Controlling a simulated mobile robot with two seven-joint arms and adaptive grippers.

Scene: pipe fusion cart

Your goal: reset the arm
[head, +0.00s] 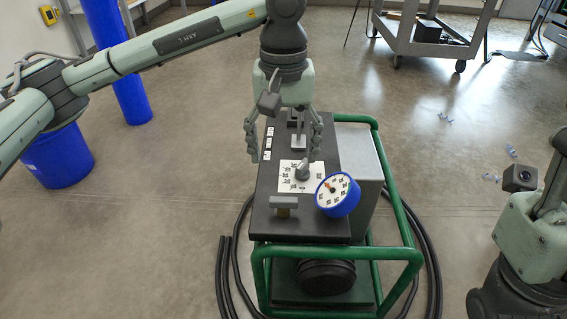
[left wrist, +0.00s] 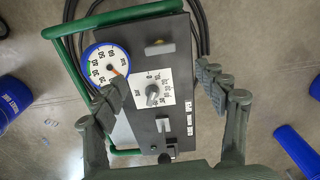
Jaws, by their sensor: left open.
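My left arm comes in from the left in the head view, and its gripper (head: 283,152) points down over the cart's dark panel (head: 263,215). Its two fingers are spread apart with nothing between them. In the left wrist view the open fingers (left wrist: 160,85) frame the panel's knob (left wrist: 153,95) on a white dial plate and a small lever (left wrist: 162,124). The gripper appears above the panel, apart from the knob. Part of my right arm (head: 535,235) shows at the right edge; its fingers do not show.
A blue-rimmed gauge (head: 337,195) stands on the panel's right side. A green tube frame (head: 335,253) surrounds the cart, with black hoses on the floor. Blue bins (head: 58,158) stand at left, and a grey trolley (head: 432,45) at the back. Open floor lies between.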

